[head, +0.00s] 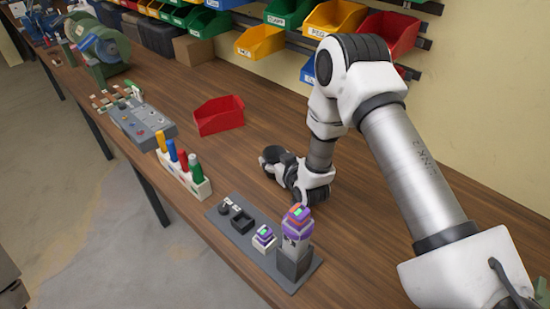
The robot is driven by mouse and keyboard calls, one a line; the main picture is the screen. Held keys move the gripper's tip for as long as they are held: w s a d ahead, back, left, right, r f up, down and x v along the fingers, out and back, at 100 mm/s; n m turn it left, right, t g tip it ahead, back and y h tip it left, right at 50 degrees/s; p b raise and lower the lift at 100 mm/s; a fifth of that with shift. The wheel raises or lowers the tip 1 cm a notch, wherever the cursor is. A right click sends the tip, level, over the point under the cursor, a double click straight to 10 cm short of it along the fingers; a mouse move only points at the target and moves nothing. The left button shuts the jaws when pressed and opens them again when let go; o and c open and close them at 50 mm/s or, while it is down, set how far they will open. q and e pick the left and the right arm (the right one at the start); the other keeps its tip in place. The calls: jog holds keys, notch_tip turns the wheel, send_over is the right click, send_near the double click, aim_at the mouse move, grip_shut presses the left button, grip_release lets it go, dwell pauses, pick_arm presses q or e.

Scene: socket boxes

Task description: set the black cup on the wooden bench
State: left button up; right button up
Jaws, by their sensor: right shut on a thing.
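My right gripper (277,167) reaches down low over the wooden bench (350,225), pointing left, near the middle of the picture. It is shut on a dark rounded thing at its tip, which looks like the black cup (271,153). The cup's outline is hard to separate from the dark fingers. I cannot tell whether its base touches the bench. My left gripper is not in view.
A grey board (279,276) with socket boxes and purple-striped blocks lies in front of the gripper. A white rack (192,184) of coloured handles and a red bin (219,115) stand to the left. Bare bench lies behind and right of the gripper.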

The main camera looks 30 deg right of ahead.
jog(key=shift+s+f, duration=0.1)
jog(key=shift+s, duration=0.05)
jog(key=o, duration=0.9)
jog(key=shift+c, duration=0.2)
jog(key=shift+o, duration=0.7)
jog(key=shift+r, duration=0.3)
jog(key=b+v, duration=0.1)
jog(key=v, duration=1.1)
jog(key=shift+b, duration=0.35)
jog(key=shift+f, duration=0.1)
